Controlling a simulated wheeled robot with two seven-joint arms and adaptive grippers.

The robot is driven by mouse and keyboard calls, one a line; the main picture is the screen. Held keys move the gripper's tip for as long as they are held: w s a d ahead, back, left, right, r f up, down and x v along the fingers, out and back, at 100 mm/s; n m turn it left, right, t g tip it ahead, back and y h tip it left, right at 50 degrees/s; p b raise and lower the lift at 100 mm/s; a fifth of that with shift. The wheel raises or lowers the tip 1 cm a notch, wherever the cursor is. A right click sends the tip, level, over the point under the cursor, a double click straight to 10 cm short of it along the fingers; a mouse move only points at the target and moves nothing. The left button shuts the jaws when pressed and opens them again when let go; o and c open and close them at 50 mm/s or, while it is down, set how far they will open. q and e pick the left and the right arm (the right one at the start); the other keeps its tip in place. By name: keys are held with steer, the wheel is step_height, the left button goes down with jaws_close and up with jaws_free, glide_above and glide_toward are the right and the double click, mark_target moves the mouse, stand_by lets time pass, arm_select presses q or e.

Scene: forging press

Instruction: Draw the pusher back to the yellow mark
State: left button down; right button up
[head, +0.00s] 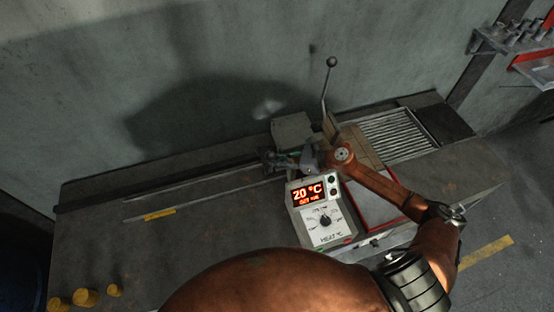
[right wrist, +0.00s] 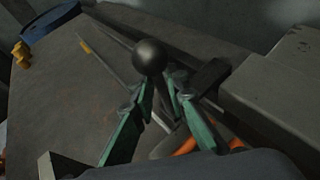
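In the head view, my right gripper (head: 298,161) reaches left, low behind the heat control box, beside the dark pusher parts (head: 270,158) at the right end of the long rail. In the right wrist view, a round black knob (right wrist: 148,57) shows at the tips of my right gripper (right wrist: 161,84). Its green-padded fingers stand apart with a gap between them, and I see no firm grip on the knob. The yellow mark (head: 160,214) lies on the bench to the left; it also shows in the right wrist view (right wrist: 85,46). My left gripper is not in view.
The control box (head: 322,212) reads 20 °C and stands just in front of my right gripper. A tall ball-topped lever (head: 325,95) rises behind it. A grey block (head: 292,130) is close by. Yellow cylinders (head: 86,297) stand at the bench's left. The bench around the mark is clear.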

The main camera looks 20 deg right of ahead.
steer(key=shift+o, duration=0.9)
steer(key=shift+w+d+r, duration=0.1)
steer(key=shift+w+r, duration=0.15)
steer(key=shift+r, duration=0.4)
steer(key=shift+o, duration=0.9)
steer(key=shift+r, duration=0.1)
steer(key=shift+s, duration=0.15)
steer(key=shift+f, duration=0.2)
steer(key=v, duration=1.2)
steer(key=shift+s, duration=0.15)
